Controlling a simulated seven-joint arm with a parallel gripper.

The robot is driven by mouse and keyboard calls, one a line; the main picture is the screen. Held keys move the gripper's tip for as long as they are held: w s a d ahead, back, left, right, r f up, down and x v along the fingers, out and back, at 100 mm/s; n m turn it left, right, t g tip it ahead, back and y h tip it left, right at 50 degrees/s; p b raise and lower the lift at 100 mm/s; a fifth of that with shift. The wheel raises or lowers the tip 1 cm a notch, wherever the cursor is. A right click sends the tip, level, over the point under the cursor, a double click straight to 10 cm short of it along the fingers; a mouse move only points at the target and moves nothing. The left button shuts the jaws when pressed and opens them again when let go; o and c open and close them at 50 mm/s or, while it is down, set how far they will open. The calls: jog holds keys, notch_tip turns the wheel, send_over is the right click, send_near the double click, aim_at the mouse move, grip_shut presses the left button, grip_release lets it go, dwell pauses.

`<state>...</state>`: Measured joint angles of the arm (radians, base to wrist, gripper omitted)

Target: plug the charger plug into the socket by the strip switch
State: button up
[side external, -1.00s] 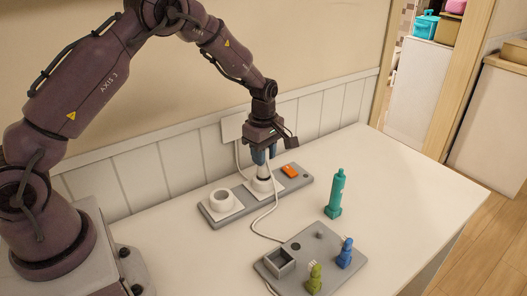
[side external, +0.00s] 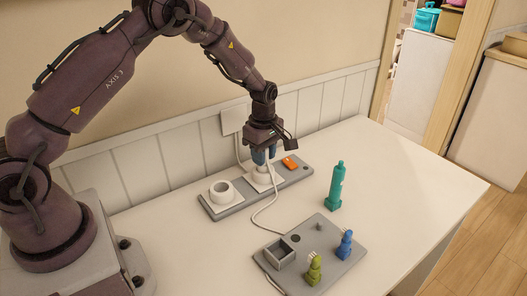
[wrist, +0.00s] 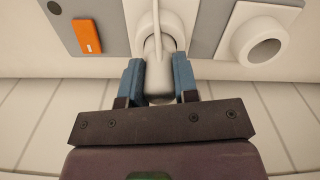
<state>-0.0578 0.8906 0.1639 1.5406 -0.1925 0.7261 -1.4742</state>
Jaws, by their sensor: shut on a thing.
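My gripper (side external: 264,158) is shut on the white charger plug (side external: 262,172), with one blue finger on each side of it. In the wrist view, my gripper (wrist: 160,82) holds the plug (wrist: 158,78) by its body, and its white cord runs up the picture. The plug is upright in the ring of the socket (wrist: 144,40) beside the orange strip switch (wrist: 87,36). The switch (side external: 290,162) is just right of it in the side view. The fingers and plug hide the socket's inside, so I cannot tell how deeply it is seated.
The grey strip (side external: 211,207) has an empty round socket (side external: 221,189) at its left. A grey board (side external: 318,234) in front carries a green figure (side external: 314,268) and a blue one (side external: 345,244). A teal bottle-shaped object (side external: 336,187) stands upright to the right.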

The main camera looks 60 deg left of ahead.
jog(key=shift+f, duration=0.55)
jog(key=o, duration=1)
jog(key=shift+o, duration=0.2)
jog(key=shift+r, duration=0.1)
notch_tip(320, 180, up, 13)
jog(key=shift+f, duration=0.1)
